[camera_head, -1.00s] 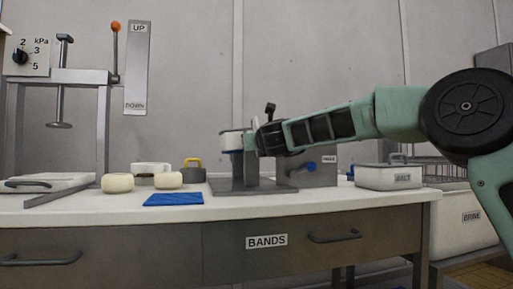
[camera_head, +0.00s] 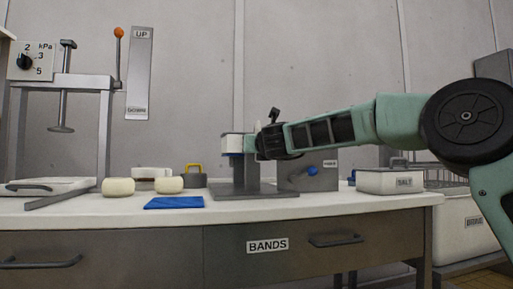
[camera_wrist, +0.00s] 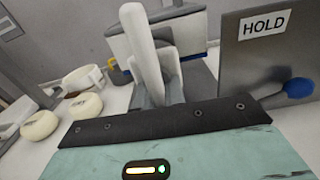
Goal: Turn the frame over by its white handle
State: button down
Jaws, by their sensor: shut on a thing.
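The white handle (camera_wrist: 148,50) stands large and slanted in the wrist view, with its lower end between my fingers. My gripper (camera_wrist: 162,92) is shut on it. Behind it is the frame (camera_wrist: 116,45), a pale box-like body with a blue edge. In the head view the frame (camera_head: 231,144) is white above and blue below, at the grey stand (camera_head: 240,175). My gripper (camera_head: 252,144) reaches it from the right, level with it.
A grey box labelled HOLD (camera_wrist: 240,65) with a blue knob (camera_wrist: 299,88) stands close on the right. Round cheeses (camera_head: 118,187), a blue cloth (camera_head: 174,202) and a yellow-handled weight (camera_head: 194,176) lie left. A salt box (camera_head: 390,180) is right.

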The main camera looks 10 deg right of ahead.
jog(key=c, duration=1.5)
grip_release()
jog(key=shift+f, duration=0.2)
jog(key=shift+r, duration=0.1)
jog(key=shift+s, duration=0.1)
jog(key=s+b, duration=0.2)
jog(key=s, duration=1.5)
jog(key=shift+s, duration=0.1)
